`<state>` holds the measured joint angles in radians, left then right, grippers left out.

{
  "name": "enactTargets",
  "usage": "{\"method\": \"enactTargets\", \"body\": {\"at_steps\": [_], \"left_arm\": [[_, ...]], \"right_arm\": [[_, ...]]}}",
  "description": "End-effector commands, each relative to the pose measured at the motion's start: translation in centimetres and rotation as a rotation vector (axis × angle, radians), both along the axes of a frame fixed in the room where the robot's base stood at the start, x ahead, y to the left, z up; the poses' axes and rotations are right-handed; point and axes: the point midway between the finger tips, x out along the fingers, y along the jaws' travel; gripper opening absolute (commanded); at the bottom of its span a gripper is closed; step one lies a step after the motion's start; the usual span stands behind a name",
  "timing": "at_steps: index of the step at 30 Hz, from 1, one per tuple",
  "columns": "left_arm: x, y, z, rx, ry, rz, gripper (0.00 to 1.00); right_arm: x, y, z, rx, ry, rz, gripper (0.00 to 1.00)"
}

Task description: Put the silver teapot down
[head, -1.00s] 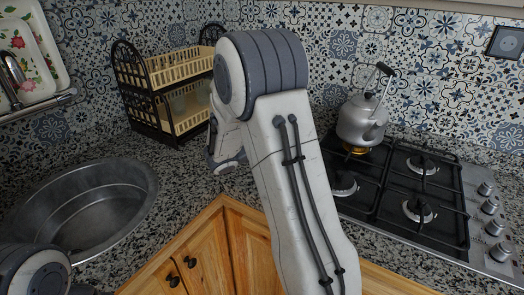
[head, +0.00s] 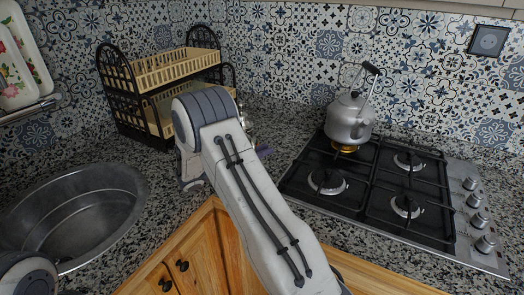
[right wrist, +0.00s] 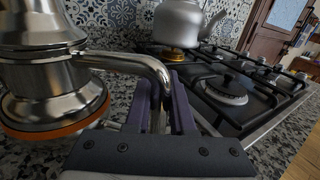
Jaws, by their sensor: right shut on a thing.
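The silver teapot (right wrist: 40,85), shiny with an orange ring near its base, fills the left of the right wrist view. My right gripper (right wrist: 165,95) has its purple fingers shut on the teapot's bent metal handle. The teapot is over or on the speckled counter; I cannot tell whether its base touches. In the head view my right arm hides most of it, leaving a small shiny part (head: 246,116) and a purple bit of my gripper (head: 264,151). My left gripper is not in view; only part of my left arm shows at the lower left.
A grey kettle (head: 349,121) stands on the back left burner of the black gas hob (head: 375,185). A two-tier dish rack (head: 150,95) stands at the back left. A round sink (head: 75,215) is at the left. Speckled counter (head: 280,130) is clear between rack and hob.

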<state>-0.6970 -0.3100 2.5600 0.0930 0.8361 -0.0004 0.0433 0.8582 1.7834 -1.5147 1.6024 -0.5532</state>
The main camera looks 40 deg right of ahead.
Motion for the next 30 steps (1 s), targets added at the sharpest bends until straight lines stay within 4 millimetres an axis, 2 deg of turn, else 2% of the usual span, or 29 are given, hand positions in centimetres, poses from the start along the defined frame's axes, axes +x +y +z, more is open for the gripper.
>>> {"method": "enactTargets", "body": {"at_steps": [3, 4, 5, 6, 24, 30], "left_arm": [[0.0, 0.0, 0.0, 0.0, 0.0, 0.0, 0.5], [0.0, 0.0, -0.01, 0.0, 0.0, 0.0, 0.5], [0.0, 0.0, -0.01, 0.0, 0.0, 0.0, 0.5], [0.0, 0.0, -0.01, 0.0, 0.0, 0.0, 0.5], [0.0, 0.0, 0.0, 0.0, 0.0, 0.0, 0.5], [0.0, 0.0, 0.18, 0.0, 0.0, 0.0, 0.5]], "right_arm": [[0.02, 0.0, 0.1, 0.0, -0.002, 0.0, 0.0], [-0.01, -0.01, -0.01, 0.001, 0.002, 0.0, 0.33], [-0.01, -0.01, -0.01, 0.001, 0.002, 0.0, 0.45], [-0.01, -0.01, -0.01, 0.001, 0.002, 0.0, 0.52], [-0.02, 0.01, 0.04, 0.001, 0.001, 0.0, 0.52], [0.14, 0.99, 0.1, 0.0, 0.001, 0.002, 0.52]]}}
